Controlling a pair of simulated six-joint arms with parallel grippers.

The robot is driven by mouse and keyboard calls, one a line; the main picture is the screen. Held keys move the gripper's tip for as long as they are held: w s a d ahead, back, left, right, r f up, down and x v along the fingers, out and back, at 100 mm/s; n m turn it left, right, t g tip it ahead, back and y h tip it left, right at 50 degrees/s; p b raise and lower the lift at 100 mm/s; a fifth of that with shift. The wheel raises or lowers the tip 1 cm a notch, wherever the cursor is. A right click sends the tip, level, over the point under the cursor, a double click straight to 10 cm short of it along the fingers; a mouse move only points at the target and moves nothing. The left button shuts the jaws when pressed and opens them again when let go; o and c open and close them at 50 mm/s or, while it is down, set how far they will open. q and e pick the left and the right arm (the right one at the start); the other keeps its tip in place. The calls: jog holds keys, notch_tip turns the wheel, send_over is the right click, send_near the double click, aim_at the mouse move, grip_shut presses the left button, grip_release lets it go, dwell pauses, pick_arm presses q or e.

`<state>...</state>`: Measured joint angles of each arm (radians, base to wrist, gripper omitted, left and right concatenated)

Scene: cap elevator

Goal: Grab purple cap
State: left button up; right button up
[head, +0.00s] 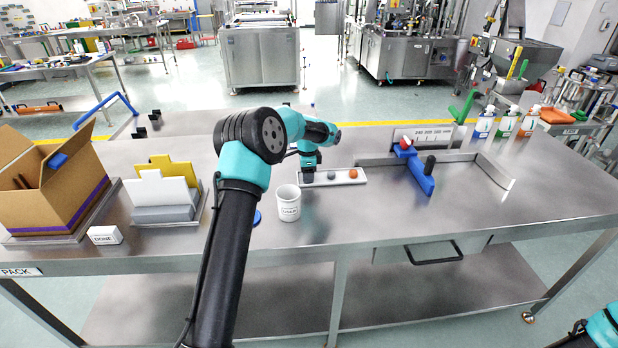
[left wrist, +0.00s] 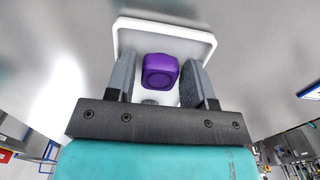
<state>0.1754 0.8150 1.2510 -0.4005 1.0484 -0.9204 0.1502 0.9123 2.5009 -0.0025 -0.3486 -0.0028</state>
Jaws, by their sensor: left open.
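The purple cap (left wrist: 160,71) lies in the white tray (left wrist: 165,28), between the two fingers of my left gripper in the left wrist view. My left gripper (left wrist: 160,82) is open, with a gap visible between the cap and each finger. In the head view my left gripper (head: 307,176) points down at the left end of the white tray (head: 342,178) and hides the purple cap. My right gripper is not in view; only a teal part of my right arm shows at the bottom right corner.
A grey cap (head: 332,176) and an orange cap (head: 353,173) sit in the tray. A white cup (head: 288,204) stands in front of it. A blue lever (head: 421,177) is to the right. A cardboard box (head: 55,195) is at the left. The table's front right is clear.

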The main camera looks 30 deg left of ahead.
pick_arm(q)
jog(key=c, duration=0.7)
jog(key=shift+r, duration=0.1)
notch_tip(320, 180, up, 10)
jog(key=shift+f, duration=0.1)
dwell(0.6)
